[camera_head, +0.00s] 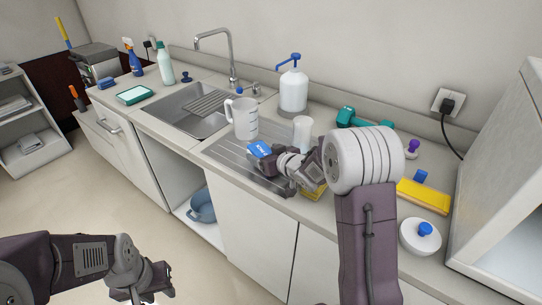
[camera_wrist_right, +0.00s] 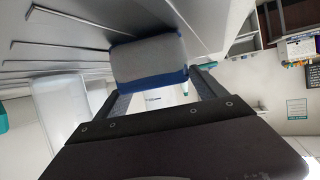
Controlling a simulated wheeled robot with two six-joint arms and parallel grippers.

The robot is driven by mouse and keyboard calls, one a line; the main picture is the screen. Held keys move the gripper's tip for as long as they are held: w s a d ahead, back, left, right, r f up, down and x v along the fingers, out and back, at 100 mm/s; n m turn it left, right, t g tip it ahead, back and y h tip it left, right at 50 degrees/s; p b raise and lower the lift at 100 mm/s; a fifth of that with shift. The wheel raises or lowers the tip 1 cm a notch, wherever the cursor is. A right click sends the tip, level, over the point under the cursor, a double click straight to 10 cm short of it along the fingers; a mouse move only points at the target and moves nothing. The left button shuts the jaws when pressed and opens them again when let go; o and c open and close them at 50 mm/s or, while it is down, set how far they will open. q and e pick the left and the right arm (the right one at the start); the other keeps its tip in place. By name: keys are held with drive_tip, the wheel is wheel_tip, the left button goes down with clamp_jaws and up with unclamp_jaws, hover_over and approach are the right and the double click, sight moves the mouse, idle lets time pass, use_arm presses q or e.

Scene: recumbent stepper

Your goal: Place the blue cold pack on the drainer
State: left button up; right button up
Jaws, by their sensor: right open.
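The blue cold pack (camera_head: 260,149) lies on the ribbed metal drainer (camera_head: 224,149), right of the sink. My right gripper (camera_head: 266,166) is low over the drainer, close against the pack. In the right wrist view the pack, grey with blue edges (camera_wrist_right: 148,62), sits just beyond and between the tips of the open fingers (camera_wrist_right: 160,88), against the ribbed drainer surface (camera_wrist_right: 60,52). Whether a finger touches it I cannot tell. My left gripper (camera_head: 146,288) hangs low over the floor at the lower left, away from the counter; its jaw opening is unclear.
A measuring jug (camera_head: 243,118) stands behind the pack, and a white cup (camera_head: 302,133) to its right. A pump bottle (camera_head: 293,88) and teal dumbbell (camera_head: 352,118) are farther back. A yellow item (camera_head: 423,196) and round white lidded container (camera_head: 420,237) lie right of my arm.

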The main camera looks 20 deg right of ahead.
drive_tip(key=p+v, duration=0.1)
drive_tip(key=v, duration=0.9)
drive_tip(key=shift+s+d+r, duration=0.15)
drive_tip(key=shift+r, duration=0.1)
drive_tip(key=shift+s, duration=0.5)
drive_tip(key=shift+r, duration=0.1)
